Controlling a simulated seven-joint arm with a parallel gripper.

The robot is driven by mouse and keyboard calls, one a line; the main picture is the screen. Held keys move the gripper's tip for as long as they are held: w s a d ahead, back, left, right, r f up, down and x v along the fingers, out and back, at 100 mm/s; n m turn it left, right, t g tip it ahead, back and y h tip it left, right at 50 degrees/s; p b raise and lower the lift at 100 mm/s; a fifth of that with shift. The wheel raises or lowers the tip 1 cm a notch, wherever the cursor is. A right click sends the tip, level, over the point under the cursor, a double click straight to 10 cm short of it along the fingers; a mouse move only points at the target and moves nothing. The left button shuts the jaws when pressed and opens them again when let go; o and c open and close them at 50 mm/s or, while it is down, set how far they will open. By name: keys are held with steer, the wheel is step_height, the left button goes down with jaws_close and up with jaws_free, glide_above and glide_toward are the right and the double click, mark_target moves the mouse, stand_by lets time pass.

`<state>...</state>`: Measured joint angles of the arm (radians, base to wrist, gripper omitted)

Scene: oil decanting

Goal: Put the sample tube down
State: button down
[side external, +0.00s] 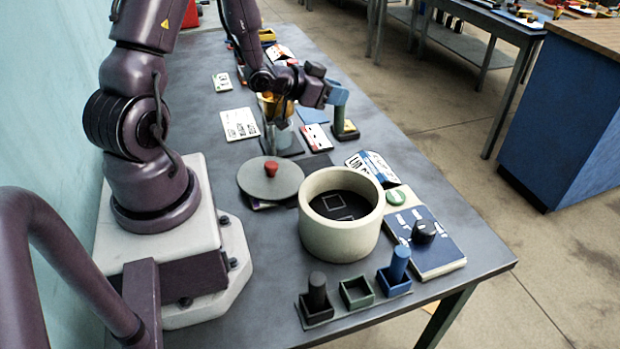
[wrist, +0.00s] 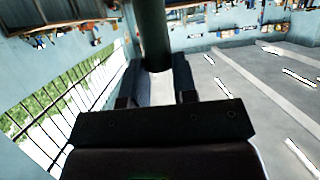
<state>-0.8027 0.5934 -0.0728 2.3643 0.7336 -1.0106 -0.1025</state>
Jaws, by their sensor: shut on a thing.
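The sample tube is a dark green cylinder (side external: 339,120). In the side view it hangs upright below my gripper (side external: 337,95), on the far part of the table. My gripper is shut on it; in the wrist view the tube (wrist: 153,35) stands between the two fingers (wrist: 155,85). Its lower end is over or beside a small dark block with a yellowish edge (side external: 351,128); I cannot tell whether they touch. At the table's near edge is an empty green square holder (side external: 357,300). A black holder (side external: 315,318) and a blue holder (side external: 395,289) flank it, each with a cylinder standing in it.
A large cream round pot (side external: 335,240) stands mid-table. A grey disc with a red knob (side external: 285,187) lies to its left. A glass vessel (side external: 282,137) and an amber vessel (side external: 266,106) stand near my forearm.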

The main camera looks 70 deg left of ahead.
steer(key=s+d+f+m+h, duration=0.2)
steer(key=d+f+m+h, duration=0.1)
steer(key=f, duration=0.5)
steer(key=shift+s+d+f+m+h, duration=0.2)
steer(key=shift+m+h, duration=0.2)
steer(key=shift+h, duration=0.3)
steer(key=shift+f, duration=0.15)
steer(key=c, duration=0.9)
jaws_free()
